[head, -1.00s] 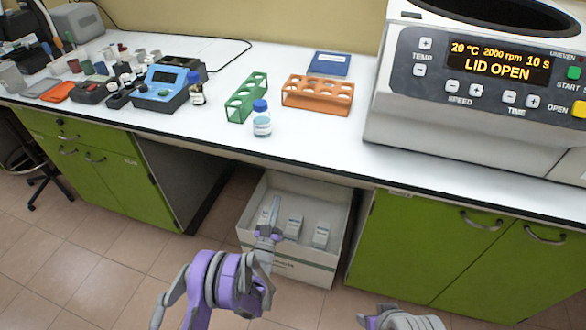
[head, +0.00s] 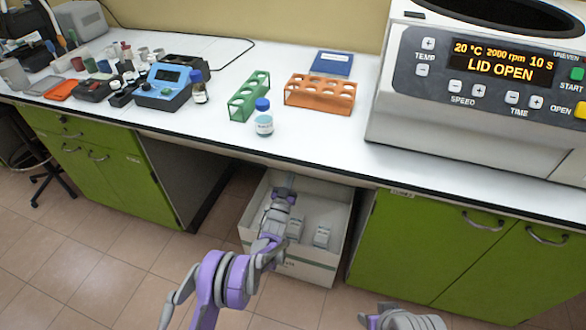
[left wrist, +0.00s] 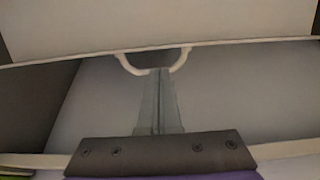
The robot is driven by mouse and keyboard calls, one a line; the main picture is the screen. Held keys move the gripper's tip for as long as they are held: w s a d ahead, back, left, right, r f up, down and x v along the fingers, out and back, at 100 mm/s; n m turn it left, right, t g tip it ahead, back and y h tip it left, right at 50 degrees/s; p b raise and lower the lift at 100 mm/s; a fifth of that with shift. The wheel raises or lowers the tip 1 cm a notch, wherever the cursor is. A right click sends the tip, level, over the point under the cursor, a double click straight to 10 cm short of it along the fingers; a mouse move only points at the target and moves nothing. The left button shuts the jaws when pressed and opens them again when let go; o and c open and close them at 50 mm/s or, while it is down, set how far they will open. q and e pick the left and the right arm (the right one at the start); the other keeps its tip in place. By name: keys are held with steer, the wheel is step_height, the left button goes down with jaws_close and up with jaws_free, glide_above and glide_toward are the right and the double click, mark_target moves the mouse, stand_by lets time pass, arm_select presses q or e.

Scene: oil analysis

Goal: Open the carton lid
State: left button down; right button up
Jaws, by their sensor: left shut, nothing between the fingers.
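The white carton (head: 308,265) stands on the floor under the bench. Its top looks open in the head view, and small pale boxes (head: 321,236) show inside. My left arm reaches over its front wall, with the left gripper (head: 285,187) near the far wall. In the left wrist view the left gripper (left wrist: 159,72) is shut and empty. Its fingertips are at a white U-shaped loop (left wrist: 128,65) below a pale edge; I cannot tell whether they touch. My right gripper is not in view; only a grey part of my right arm shows at the bottom.
The white bench top (head: 215,125) overhangs the carton. Green cabinets stand left (head: 110,165) and right (head: 440,250) of the space. A centrifuge (head: 480,90), a green rack (head: 250,97), an orange rack (head: 320,97) and a blue-capped bottle (head: 264,120) are on the bench.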

arm_select(q)
steer(key=shift+w+d+r, duration=0.1)
steer(key=shift+w+r, duration=0.05)
steer(key=shift+w, duration=0.15)
steer(key=shift+g+y, duration=0.3)
steer(key=shift+g, duration=0.5)
steer(key=w+r, duration=0.1)
steer(key=w+d+r, duration=0.1)
steer(key=w, duration=0.1)
steer(key=w+r, duration=0.1)
steer(key=shift+w+d+r, duration=0.2)
steer(key=shift+w+d, duration=0.05)
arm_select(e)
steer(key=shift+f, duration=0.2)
arm_select(q)
steer(key=shift+f, duration=0.1)
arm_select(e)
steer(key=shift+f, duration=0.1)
